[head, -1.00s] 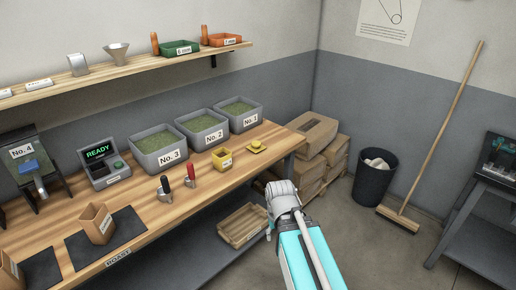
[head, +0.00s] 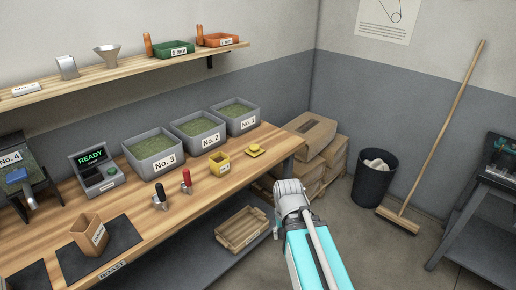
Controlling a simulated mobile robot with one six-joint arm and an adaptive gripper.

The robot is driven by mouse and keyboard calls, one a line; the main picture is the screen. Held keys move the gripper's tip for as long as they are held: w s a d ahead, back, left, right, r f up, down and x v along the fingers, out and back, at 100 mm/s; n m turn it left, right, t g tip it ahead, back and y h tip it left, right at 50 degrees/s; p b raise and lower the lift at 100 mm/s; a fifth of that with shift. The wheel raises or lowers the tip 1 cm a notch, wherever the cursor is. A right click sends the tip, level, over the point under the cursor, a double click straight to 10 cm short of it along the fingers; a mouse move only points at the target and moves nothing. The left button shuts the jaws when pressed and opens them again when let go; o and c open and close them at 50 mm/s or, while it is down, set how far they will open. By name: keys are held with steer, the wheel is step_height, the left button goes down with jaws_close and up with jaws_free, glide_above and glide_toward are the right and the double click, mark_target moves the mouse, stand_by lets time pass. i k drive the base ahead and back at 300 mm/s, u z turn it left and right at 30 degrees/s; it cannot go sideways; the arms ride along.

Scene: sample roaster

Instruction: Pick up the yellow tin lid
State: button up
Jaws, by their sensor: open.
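The yellow tin lid (head: 254,150) lies on the wooden bench near its right end, with a small raised part on top. The open yellow tin (head: 220,162), with a white label, stands just left of it. My arm reaches up from the bottom of the picture, and its grey end part is right of and below the lid, beyond the bench's front edge. My gripper's fingers cannot be made out. Nothing covers the lid.
Grey bins of green beans (head: 153,154) stand behind the lid on the bench (head: 150,207). Red-handled (head: 187,181) and black-handled (head: 160,196) tools stand left of the tin. Cardboard boxes (head: 308,133) are beyond the bench's right end. A wooden crate (head: 241,230) sits below.

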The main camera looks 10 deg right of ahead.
mark_target(254, 150)
steer(key=i, duration=0.85)
steer(key=u, duration=0.05)
